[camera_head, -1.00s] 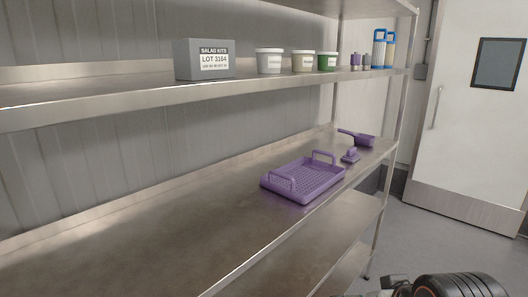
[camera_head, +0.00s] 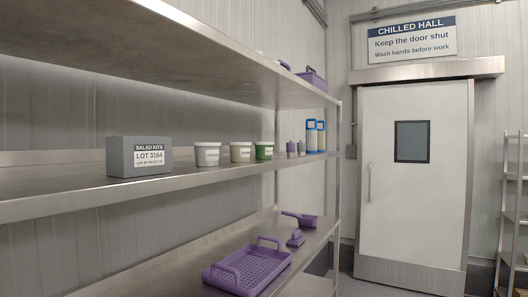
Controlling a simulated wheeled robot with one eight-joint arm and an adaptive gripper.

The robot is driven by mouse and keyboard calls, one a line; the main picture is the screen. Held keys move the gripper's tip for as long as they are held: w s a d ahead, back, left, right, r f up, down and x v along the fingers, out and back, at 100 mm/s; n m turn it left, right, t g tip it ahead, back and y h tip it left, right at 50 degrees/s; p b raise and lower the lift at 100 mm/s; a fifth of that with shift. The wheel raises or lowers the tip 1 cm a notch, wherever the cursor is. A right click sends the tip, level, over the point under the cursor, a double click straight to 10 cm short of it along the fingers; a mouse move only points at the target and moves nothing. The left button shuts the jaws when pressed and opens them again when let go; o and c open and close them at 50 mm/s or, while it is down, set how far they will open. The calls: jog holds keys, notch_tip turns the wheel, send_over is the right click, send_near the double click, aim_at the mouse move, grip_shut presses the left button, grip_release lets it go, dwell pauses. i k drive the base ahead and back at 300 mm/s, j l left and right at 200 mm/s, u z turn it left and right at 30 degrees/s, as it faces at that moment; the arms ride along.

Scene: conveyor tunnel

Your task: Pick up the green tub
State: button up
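The green tub (camera_head: 264,151) stands upright on the middle metal shelf (camera_head: 60,203), with a white label on its front. It is the rightmost of a row of tubs, beside a cream tub (camera_head: 241,152) and a white tub (camera_head: 207,155). Small purple and grey items stand just to its right. My gripper is not in view.
A grey salad kits box (camera_head: 122,164) stands left on the same shelf. A purple tray (camera_head: 248,271) and purple scoop (camera_head: 300,219) lie on the shelf below. An upper shelf (camera_head: 170,50) overhangs. A closed door (camera_head: 415,200) is at right.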

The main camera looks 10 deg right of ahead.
aim_at(263, 150)
jog(key=i+l+z, duration=0.15)
jog(key=i+l, duration=0.45)
jog(key=i, duration=0.2)
